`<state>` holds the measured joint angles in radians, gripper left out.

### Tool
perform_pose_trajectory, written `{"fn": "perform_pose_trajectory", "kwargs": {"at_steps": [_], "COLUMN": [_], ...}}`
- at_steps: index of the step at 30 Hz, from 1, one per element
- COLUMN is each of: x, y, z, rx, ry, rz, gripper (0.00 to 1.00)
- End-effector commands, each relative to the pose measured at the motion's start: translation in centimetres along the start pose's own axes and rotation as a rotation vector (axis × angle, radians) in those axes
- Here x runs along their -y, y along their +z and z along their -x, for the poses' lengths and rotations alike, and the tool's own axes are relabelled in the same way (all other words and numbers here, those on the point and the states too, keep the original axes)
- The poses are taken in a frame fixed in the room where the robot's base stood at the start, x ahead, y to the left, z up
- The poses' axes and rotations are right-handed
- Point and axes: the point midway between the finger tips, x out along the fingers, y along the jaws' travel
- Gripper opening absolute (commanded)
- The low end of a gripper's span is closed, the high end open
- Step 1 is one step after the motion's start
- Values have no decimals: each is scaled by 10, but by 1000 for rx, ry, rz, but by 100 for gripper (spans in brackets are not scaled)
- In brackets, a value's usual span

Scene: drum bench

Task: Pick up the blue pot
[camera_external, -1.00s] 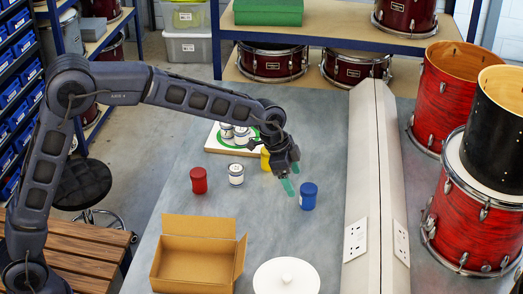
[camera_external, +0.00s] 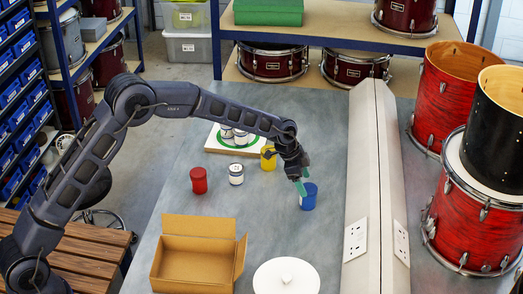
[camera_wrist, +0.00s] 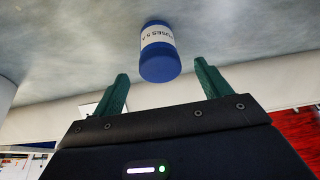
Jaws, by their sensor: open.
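The blue pot (camera_external: 308,197) stands upright on the grey bench, left of the pale socket trunking. In the wrist view the blue pot (camera_wrist: 159,54) has a white label with dark lettering and lies ahead of the gap between the fingers. My gripper (camera_external: 303,183) is open, its green fingers pointing down beside the pot's top. In the wrist view the two green fingers of my gripper (camera_wrist: 160,82) are spread apart with nothing between them. In the outside view one finger overlaps the pot's left edge; I cannot tell whether it touches.
A red pot (camera_external: 199,181), a white pot (camera_external: 236,175) and a yellow pot (camera_external: 268,160) stand to the left. A white board (camera_external: 212,143) holds more white pots. An open cardboard box (camera_external: 162,265) and a white round lid (camera_external: 286,279) are in front. The trunking (camera_external: 371,220) stands close right.

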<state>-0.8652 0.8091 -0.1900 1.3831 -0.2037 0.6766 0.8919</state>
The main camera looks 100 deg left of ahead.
Motion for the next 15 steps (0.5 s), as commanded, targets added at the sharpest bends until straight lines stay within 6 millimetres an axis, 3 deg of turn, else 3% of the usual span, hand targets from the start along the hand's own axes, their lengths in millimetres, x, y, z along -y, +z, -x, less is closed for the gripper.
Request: {"fn": "perform_pose_trajectory", "kwargs": {"at_steps": [3, 11, 15], "x": [-1, -1, -2], "y": [0, 1, 2], "z": [-18, -34, -52], "rx": [1, 1, 2], "ry": [2, 1, 2], "rz": [0, 0, 0], "gripper": [76, 76, 76]}}
